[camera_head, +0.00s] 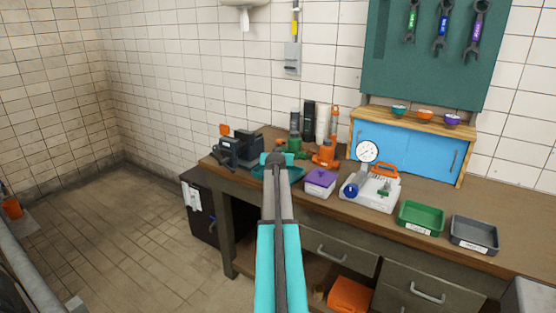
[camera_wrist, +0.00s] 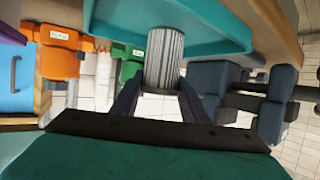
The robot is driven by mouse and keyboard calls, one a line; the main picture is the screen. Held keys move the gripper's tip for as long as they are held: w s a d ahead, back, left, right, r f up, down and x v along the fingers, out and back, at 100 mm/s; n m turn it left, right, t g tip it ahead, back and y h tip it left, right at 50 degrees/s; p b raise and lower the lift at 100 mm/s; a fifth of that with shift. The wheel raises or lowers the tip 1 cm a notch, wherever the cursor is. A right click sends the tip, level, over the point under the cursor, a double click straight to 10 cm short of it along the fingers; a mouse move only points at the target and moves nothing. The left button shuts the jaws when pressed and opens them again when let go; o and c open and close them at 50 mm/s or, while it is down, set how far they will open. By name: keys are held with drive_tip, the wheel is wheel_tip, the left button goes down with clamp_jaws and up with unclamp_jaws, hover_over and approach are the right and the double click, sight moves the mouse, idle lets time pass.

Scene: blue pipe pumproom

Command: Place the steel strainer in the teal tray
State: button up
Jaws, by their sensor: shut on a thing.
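The steel strainer (camera_wrist: 165,60) is a ribbed grey cylinder between the two dark fingers of my gripper (camera_wrist: 160,93) in the wrist view. My gripper is shut on it. The teal tray (camera_wrist: 205,42) fills the top of that view, and its edge meets the strainer's far end in the picture; I cannot tell whether they touch. In the head view the teal tray (camera_head: 257,172) lies on the bench left of the purple box. My arm and gripper (camera_head: 277,158) cover its middle and hide the strainer.
A dark vise-like device (camera_head: 240,150) stands left of the tray. Green and orange pump parts (camera_head: 326,155) stand behind it. A purple-topped box (camera_head: 320,182), a gauge unit (camera_head: 370,188), a green tray (camera_head: 422,218) and a grey tray (camera_head: 474,234) are to the right.

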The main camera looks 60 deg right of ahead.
drive_tip(key=shift+f, duration=0.55)
drive_tip(key=shift+f, duration=0.2)
drive_tip(key=o, duration=1.1)
drive_tip(key=shift+r, duration=0.15)
drive_tip(key=shift+r, duration=0.1)
drive_tip(key=shift+v, duration=1.45)
drive_tip(key=shift+b+v, duration=0.9)
drive_tip(key=shift+v, duration=3.65)
drive_tip(key=shift+a, duration=0.1)
